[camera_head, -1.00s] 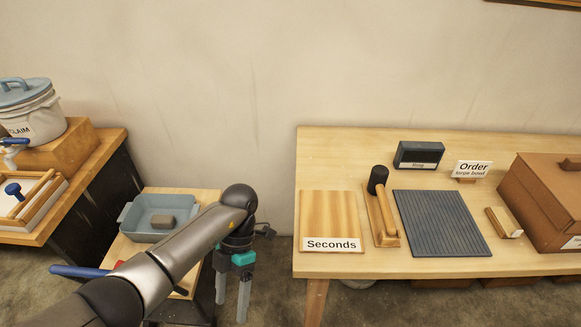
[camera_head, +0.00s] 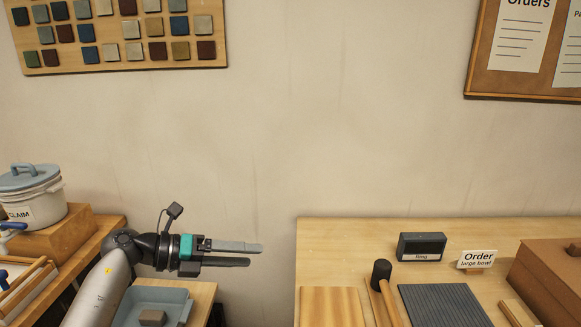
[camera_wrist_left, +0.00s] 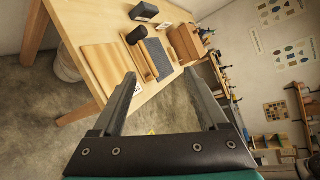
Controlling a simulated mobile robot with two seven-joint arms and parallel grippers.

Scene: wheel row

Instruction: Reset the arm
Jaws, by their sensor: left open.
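My left arm comes in from the lower left in the head view. Its gripper (camera_head: 256,255) points right, in front of the bare wall and above the gap between the two work surfaces. The jaws are open with nothing between them. In the left wrist view the two fingers (camera_wrist_left: 162,85) stand apart, with floor and the table's edge behind them. My right gripper is in neither view.
A wooden table (camera_head: 320,235) at right holds a dark Ring box (camera_head: 421,245), an Order card (camera_head: 478,259), a mallet (camera_head: 382,280), a ridged grey mat (camera_head: 440,305) and a brown box (camera_head: 552,275). A blue tray (camera_head: 170,297) and a lidded pot (camera_head: 32,195) stand at left.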

